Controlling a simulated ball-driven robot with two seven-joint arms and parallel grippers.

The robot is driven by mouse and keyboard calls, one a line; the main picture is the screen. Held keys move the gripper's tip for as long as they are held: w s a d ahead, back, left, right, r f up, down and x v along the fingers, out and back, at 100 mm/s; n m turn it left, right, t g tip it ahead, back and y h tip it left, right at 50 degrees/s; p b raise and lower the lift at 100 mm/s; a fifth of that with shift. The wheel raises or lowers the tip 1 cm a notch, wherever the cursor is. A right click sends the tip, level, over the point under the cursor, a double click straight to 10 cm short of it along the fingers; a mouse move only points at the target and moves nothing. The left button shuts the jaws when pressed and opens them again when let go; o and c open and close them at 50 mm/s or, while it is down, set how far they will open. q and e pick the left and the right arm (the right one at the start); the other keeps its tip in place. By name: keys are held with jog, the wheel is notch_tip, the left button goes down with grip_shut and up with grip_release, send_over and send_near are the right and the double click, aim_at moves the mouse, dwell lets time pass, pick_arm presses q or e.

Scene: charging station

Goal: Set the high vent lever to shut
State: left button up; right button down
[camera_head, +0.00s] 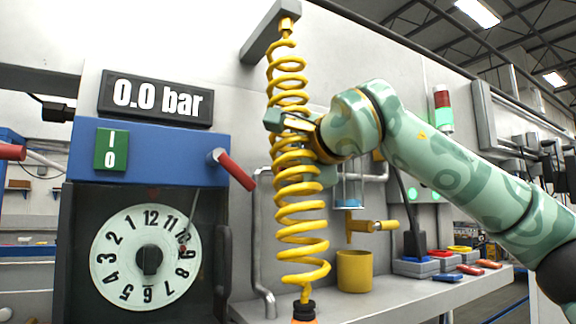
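A lever with a red grip (236,170) juts from a pale hub on the blue panel (160,155), slanting down to the right. Another red grip (12,151) shows at the left edge. I cannot tell from labels which is the high vent lever. My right gripper (297,150) reaches in from the right at the yellow coiled hose (300,205). Its fingers look spread, one tip high beside the coil, the other lower and partly hidden by it. I see nothing gripped. The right gripper is apart from the red-gripped lever. My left gripper is out of view.
A display (157,98) reads 0.0 bar above a green switch (111,149) and a numbered dial (120,255). A yellow tap (360,227) sits above a yellow cup (354,271) on the grey shelf (400,296). Coloured blocks lie at right.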

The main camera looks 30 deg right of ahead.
jog(key=shift+f, duration=0.2)
dwell(0.3)
jog(key=c, duration=1.4)
grip_release()
jog(key=shift+o, duration=0.2)
jog(key=b+v, duration=0.4)
jog(key=v, duration=1.2)
jog(key=shift+s+r, duration=0.15)
jog(key=shift+a, duration=0.15)
